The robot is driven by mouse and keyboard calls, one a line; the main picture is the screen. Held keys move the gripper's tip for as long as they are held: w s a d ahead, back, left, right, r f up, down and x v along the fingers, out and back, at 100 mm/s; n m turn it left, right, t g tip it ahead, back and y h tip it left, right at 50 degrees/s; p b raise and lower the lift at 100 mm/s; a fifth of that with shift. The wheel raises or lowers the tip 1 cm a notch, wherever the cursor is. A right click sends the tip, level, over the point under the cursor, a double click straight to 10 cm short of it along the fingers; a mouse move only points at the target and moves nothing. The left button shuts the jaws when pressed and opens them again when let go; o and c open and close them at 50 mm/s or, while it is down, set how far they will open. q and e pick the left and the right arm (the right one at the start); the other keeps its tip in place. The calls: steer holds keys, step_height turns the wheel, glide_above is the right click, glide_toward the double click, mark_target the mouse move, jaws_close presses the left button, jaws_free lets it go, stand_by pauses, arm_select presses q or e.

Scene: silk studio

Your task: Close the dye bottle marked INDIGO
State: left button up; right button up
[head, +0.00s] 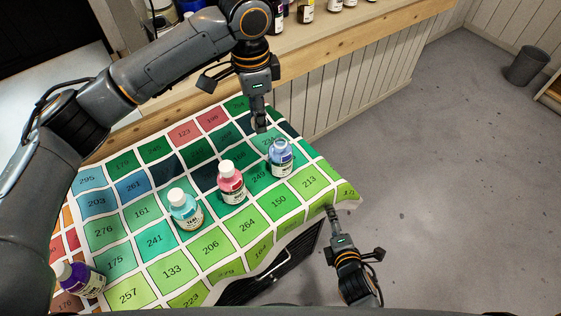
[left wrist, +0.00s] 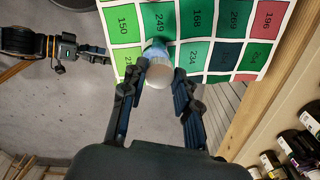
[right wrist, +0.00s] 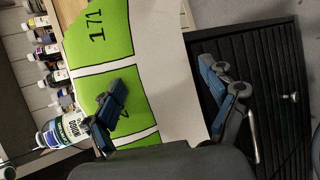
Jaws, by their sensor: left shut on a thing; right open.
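The blue bottle (head: 281,160) stands upright on the swatch cloth, its neck without a cap in the head view. A bottle whose label seems to read INDIGO (right wrist: 62,130) shows at the left of the right wrist view. My left gripper (head: 260,123) is above and slightly left of the blue bottle. In the left wrist view it is shut on a pale round cap (left wrist: 160,75), with the blue bottle (left wrist: 155,48) behind it. My right gripper (head: 333,210) is open and empty at the cloth's right edge, apart from the bottle.
White-capped pink (head: 231,184), teal (head: 186,210) and purple (head: 78,278) bottles stand on the numbered swatch cloth (head: 160,270). A wooden shelf (head: 330,45) with several bottles runs behind. A dark slatted cabinet (right wrist: 250,70) is below the cloth.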

step_height(320, 180, up, 6)
steer(key=w+r+n+t, duration=0.1)
steer(key=w+n+t, duration=0.1)
steer(key=n, duration=0.1)
arm_select(q)
steer(key=d+m, duration=0.1)
steer(key=w+d+m, duration=0.1)
steer(key=d+m, duration=0.1)
steer(key=shift+w+d+r+b, duration=0.1)
steer(key=shift+w+d+b, duration=0.15)
steer(key=shift+b, duration=0.1)
arm_select(e)
steer(key=n+t+y, duration=0.3)
steer(key=n+y, duration=0.3)
steer(key=n, duration=0.9)
glide_toward(285, 165)
steer(key=shift+w+d+f, duration=0.3)
steer(key=shift+w+f, duration=0.05)
steer(key=shift+w, duration=0.3)
steer(key=shift+s+a+r+n+g, duration=0.1)
steer(key=shift+a+r+n+g, duration=0.1)
steer(key=shift+a+n+g, duration=0.25)
arm_select(q)
steer(key=shift+w+d+m, duration=0.15)
steer(key=shift+d+m, duration=0.4)
steer(key=shift+m, duration=0.15)
arm_select(e)
steer(key=shift+d, duration=0.1)
steer(key=x, duration=1.2)
steer(key=shift+r, duration=0.25)
